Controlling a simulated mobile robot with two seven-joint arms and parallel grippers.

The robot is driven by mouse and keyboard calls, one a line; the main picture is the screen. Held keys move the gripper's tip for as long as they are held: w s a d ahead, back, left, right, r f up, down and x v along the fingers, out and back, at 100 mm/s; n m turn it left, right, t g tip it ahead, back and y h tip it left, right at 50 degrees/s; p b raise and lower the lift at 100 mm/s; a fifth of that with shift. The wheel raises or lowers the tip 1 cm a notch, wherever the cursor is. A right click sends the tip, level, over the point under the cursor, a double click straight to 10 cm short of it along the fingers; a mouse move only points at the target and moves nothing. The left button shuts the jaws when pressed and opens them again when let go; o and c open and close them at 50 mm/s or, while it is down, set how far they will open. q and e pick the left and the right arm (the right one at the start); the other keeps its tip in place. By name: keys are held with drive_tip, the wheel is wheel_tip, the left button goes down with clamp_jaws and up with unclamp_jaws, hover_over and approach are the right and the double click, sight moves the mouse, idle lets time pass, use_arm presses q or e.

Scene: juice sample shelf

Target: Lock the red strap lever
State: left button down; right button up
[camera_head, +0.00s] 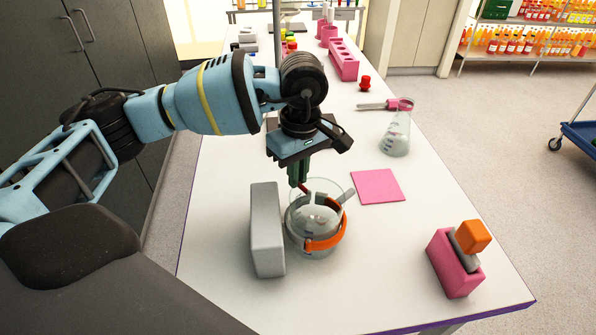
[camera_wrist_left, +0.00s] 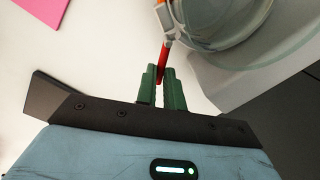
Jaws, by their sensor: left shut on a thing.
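A glass beaker (camera_head: 305,222) stands on the white table with an orange strap (camera_head: 326,243) around its lower part. The red strap lever (camera_wrist_left: 164,58) reaches from the strap's grey fitting (camera_wrist_left: 168,25) to between the green fingers of my left gripper (camera_wrist_left: 161,76). In the head view, my left gripper (camera_head: 298,182) points down at the beaker's far rim, hiding most of the lever. The gripper is shut on the lever. My right gripper is in neither view.
A grey block (camera_head: 267,230) stands close to the beaker's left. A pink square (camera_head: 378,186) lies right of it, with a flask (camera_head: 396,135) beyond. A pink holder (camera_head: 453,263) with an orange-topped piece is near the right edge. The front table middle is clear.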

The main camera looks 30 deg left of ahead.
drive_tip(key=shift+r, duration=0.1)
use_arm(q)
drive_tip(key=n, duration=0.1)
drive_tip(key=s+n+p, duration=0.1)
drive_tip(key=n, duration=0.1)
drive_tip(key=n+p, duration=0.1)
drive_tip(key=n, duration=0.1)
drive_tip(key=shift+s+a+r, duration=0.15)
drive_tip(key=shift+s+r, duration=0.05)
drive_tip(key=shift+s, duration=0.15)
drive_tip(key=n+p, duration=0.1)
drive_tip(key=s+n+p, duration=0.1)
drive_tip(key=n, duration=0.1)
drive_tip(key=shift+s+d+f+n+h+p, duration=0.15)
drive_tip(key=shift+n+p, duration=0.1)
drive_tip(key=shift+n, duration=0.4)
drive_tip(key=shift+s+d+n+h+p, duration=0.15)
drive_tip(key=shift+n+p, duration=0.1)
drive_tip(key=shift+n, duration=0.4)
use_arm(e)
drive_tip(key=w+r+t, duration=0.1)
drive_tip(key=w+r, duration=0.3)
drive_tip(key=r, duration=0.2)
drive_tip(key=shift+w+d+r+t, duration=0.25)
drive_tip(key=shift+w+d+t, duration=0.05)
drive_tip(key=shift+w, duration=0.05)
